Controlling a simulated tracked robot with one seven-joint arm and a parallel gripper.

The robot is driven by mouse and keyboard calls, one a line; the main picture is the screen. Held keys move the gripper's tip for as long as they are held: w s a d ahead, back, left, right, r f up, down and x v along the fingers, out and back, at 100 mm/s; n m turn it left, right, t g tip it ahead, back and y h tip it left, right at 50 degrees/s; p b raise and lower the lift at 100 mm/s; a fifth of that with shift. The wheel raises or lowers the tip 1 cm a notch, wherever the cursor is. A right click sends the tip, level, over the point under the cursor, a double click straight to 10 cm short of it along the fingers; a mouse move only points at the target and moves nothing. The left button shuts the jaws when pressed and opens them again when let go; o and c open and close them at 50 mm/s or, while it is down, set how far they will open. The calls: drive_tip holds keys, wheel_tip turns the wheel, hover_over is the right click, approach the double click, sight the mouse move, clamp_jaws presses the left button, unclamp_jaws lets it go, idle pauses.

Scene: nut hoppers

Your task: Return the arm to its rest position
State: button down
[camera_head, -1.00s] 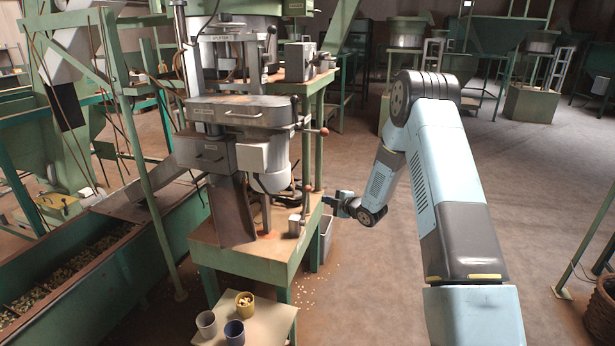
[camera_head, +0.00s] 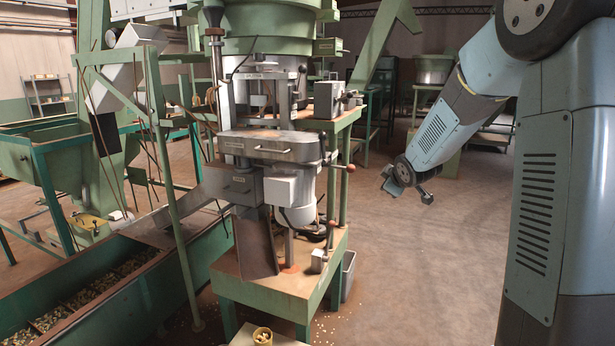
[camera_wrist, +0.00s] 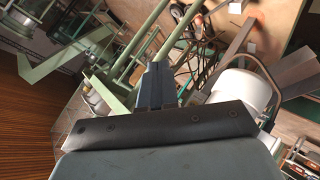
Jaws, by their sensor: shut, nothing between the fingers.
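My arm (camera_head: 540,180) rises along the right edge of the head view, its elbow high at the top right. The forearm (camera_head: 445,125) slopes down and left from there. My gripper (camera_head: 393,186) hangs at its end in the open air, to the right of the green machine bench and apart from it. In the wrist view the two dark fingers of my gripper (camera_wrist: 157,86) are together with nothing between them. Finger detail is too small to tell in the head view.
A grey splitting machine (camera_head: 270,150) stands on a green bench (camera_head: 285,285) left of the arm. A long green trough (camera_head: 100,290) of nuts lies at the left. The floor (camera_head: 420,270) below my gripper is clear.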

drive_tip(key=s+r+m+g, duration=0.2)
drive_tip(key=s+r+m, duration=0.2)
drive_tip(key=s, duration=1.6)
drive_tip(key=s+r+m+g, duration=0.3)
drive_tip(key=s+m, duration=0.4)
drive_tip(key=s, duration=1.4)
drive_tip(key=shift+s+a+r+g+h, duration=0.2)
drive_tip(key=shift+a+r+g+h, duration=0.15)
drive_tip(key=shift+r, duration=0.3)
